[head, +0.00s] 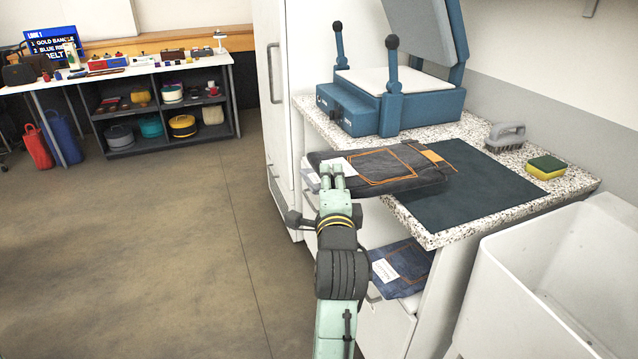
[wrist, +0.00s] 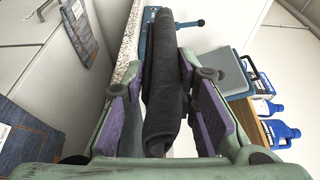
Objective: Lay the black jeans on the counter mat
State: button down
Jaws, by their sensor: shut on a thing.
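The folded black jeans (head: 375,166) have orange stitching and a white tag. In the head view my gripper (head: 338,176) is shut on their near left edge and holds them level above the counter's front edge. Their right part overhangs the mat. The wrist view shows the jeans (wrist: 164,95) edge-on between the two fingers of my gripper (wrist: 165,125). The dark counter mat (head: 480,191) lies flat on the speckled counter, its far left part hidden behind the jeans.
A blue heat press (head: 375,105) stands behind the mat. A grey brush (head: 505,137) and a yellow-green sponge (head: 546,167) lie right of it. Blue jeans (head: 402,268) sit in an open drawer below. A white bin (head: 560,285) stands at the front right.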

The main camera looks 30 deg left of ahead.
aim_at(380, 171)
jog(key=w+d, duration=0.4)
jog(key=w, duration=0.1)
jog(key=shift+w+d, duration=0.15)
jog(key=shift+w, duration=0.1)
jog(key=w+d, duration=0.2)
jog(key=w, duration=0.1)
jog(key=shift+w+d, duration=0.15)
jog(key=shift+d, duration=0.15)
jog(key=shift+w+d+f+b, duration=0.1)
jog(key=shift+f+b, duration=0.65)
jog(key=shift+f, duration=0.1)
jog(key=shift+f+b, duration=0.7)
jog(key=shift+f, duration=0.8)
jog(key=c, duration=1.2)
grip_release()
jog(key=shift+o, duration=0.4)
jog(key=shift+f, duration=0.1)
jog(key=o, duration=1.1)
